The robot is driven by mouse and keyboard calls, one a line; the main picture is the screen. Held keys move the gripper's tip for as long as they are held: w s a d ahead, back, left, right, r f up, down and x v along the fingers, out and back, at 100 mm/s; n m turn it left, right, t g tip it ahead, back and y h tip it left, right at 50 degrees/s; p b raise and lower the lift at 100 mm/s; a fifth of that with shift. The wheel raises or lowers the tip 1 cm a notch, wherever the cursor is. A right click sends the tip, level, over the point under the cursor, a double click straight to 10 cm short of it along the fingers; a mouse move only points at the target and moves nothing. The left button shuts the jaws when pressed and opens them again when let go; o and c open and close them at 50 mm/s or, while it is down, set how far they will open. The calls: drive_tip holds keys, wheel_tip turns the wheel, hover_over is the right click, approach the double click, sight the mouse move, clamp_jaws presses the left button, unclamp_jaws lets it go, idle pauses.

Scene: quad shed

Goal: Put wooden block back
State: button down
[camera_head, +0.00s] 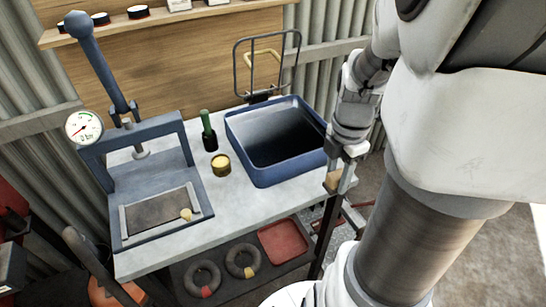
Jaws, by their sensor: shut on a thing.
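My gripper (342,181) is at the right of the workbench, just off the right corner of the blue tray. It is shut on a small tan wooden block (333,180), which is partly hidden by the fingers. The block appears to be near the bench's right edge; I cannot tell whether it touches anything below.
The grey workbench (225,225) bears a deep blue tray (285,177), a blue press (100,172) with a gauge (84,127), a yellow tin (221,164) and a green-handled tool (208,130). Below are two rings and a red tray (283,240).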

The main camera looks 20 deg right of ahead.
drive_tip(key=b, duration=0.2)
hover_over(288, 196)
wheel_tip(288, 196, down, 7)
drive_tip(key=shift+r, duration=0.1)
drive_tip(key=shift+f, duration=2.05)
drive_tip(key=shift+f, duration=0.1)
drive_tip(key=shift+f+b, duration=0.1)
drive_tip(key=shift+b, duration=0.25)
drive_tip(key=c, duration=0.7)
unclamp_jaws()
wheel_tip(288, 196, up, 12)
drive_tip(key=p, duration=0.2)
drive_tip(key=shift+r+p, duration=0.25)
drive_tip(key=shift+p, duration=0.15)
